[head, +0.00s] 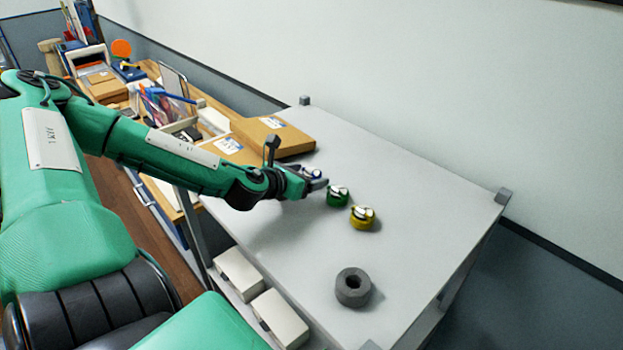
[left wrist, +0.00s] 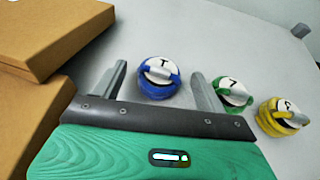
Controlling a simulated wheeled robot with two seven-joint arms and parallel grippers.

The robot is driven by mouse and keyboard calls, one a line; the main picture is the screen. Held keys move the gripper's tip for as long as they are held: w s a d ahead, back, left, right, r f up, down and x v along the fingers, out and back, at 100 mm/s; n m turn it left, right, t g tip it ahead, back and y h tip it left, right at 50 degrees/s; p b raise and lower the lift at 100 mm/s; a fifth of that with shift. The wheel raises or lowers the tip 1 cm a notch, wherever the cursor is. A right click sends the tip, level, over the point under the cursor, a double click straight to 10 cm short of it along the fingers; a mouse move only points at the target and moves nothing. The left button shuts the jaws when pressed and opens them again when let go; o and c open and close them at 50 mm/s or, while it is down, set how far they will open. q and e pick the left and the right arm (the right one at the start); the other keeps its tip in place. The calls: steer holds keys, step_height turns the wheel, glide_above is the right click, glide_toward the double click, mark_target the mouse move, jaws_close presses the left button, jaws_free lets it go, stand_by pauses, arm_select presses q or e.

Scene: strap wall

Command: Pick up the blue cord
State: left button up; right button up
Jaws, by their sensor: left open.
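The blue cord (left wrist: 157,90) is a small coiled roll with a white top marked T, lying on the grey table. In the head view the blue cord (head: 312,172) is partly hidden behind my left gripper (head: 318,184). In the left wrist view my left gripper (left wrist: 157,82) is open, with one finger on each side of the blue cord. I cannot tell whether either finger touches it. The right gripper is not in view.
A green cord (head: 338,196) and a yellow cord (head: 362,217) lie to the right of the blue one. The green one is close to the right finger. A dark grey ring (head: 353,288) lies near the front. Cardboard boxes (head: 272,136) stand at left. The table's right side is clear.

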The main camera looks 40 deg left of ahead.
arm_select(q)
steer(key=shift+w+f, duration=0.15)
steer(key=shift+w, duration=0.15)
steer(key=shift+c, duration=0.4)
steer(key=c, duration=1)
steer(key=shift+r, duration=0.25)
